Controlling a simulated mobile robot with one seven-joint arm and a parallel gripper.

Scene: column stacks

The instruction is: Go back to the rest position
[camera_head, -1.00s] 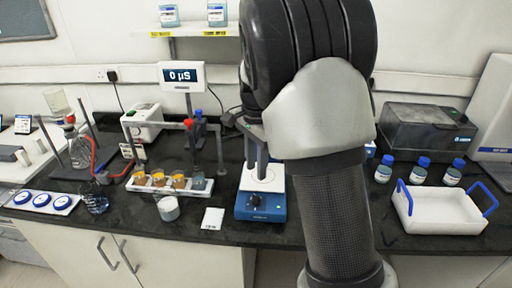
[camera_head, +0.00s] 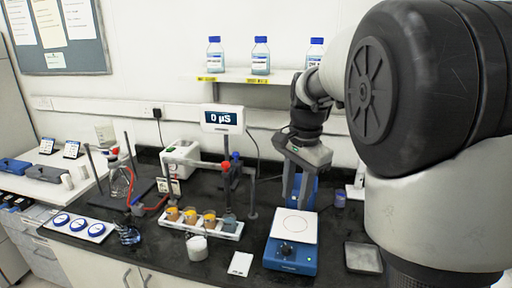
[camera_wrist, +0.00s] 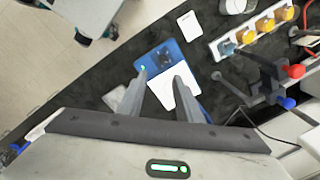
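My gripper (camera_head: 297,190) hangs fingers down above the back of the blue stirrer (camera_head: 291,254) with its white top plate, in the head view. In the wrist view my gripper (camera_wrist: 174,98) shows two grey fingers standing apart with nothing between them. The blue stirrer (camera_wrist: 158,58) lies below and beyond the fingertips, and its white plate is partly covered by one finger. The gripper looks open and empty.
A rack with orange-filled cups (camera_head: 203,226) stands left of the stirrer under a stand with a "0 µS" display (camera_head: 222,119). A white cup (camera_head: 197,248) and card (camera_head: 240,264) are in front. A shelf with bottles (camera_head: 261,56) hangs behind. A grey tray (camera_head: 363,257) lies right.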

